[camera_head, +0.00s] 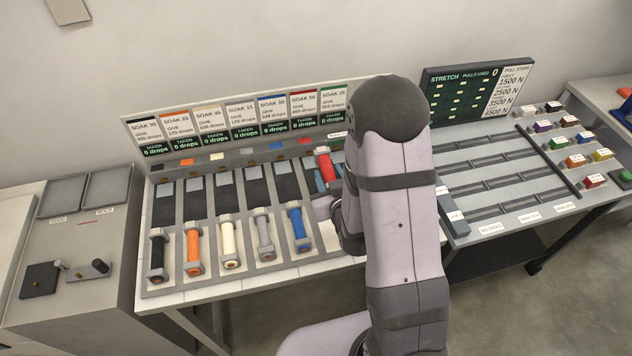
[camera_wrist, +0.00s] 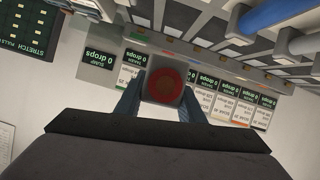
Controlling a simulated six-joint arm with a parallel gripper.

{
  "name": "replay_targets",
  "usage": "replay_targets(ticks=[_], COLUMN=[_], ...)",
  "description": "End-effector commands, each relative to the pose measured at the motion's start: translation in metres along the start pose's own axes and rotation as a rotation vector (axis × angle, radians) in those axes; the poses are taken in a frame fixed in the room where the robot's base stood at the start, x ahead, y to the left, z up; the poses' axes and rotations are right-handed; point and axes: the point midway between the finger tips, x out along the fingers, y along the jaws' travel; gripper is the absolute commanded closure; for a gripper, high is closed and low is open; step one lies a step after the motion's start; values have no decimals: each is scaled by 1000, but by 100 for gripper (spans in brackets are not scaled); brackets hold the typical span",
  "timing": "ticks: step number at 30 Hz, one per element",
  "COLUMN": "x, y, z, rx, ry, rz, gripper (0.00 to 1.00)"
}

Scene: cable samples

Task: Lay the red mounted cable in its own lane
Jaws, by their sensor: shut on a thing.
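The red mounted cable (camera_head: 326,167) has pale end blocks and is held near the red-marked station on the bench, to the right of the blue cable. In the wrist view its square end with a round red face (camera_wrist: 165,86) sits between the two fingers. My gripper (camera_wrist: 160,98) is shut on it. In the head view my arm hides most of the gripper and the right part of the lanes. The red tag (camera_head: 305,141) marks a lane at the back. The cable looks raised, but I cannot tell its exact height or whether it touches the lane.
Black (camera_head: 157,256), orange (camera_head: 193,249), cream (camera_head: 229,245), grey (camera_head: 264,235) and blue (camera_head: 298,230) cables lie in neighbouring lanes to the left. Upright sign cards (camera_head: 240,115) stand behind. A stretch bench (camera_head: 500,160) with several small coloured blocks is at the right.

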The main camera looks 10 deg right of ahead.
Motion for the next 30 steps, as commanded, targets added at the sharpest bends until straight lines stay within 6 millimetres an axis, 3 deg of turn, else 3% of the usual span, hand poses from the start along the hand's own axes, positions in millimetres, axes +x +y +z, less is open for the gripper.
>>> replay_targets(ticks=[9, 16, 22, 30], x=[42, 79, 108, 116], y=[7, 9, 3, -4], z=[-63, -95, -74, -33], rx=[6, 11, 20, 33], ry=[15, 6, 0, 2], rz=[-12, -27, -35, -31], gripper=[100, 100, 100, 100])
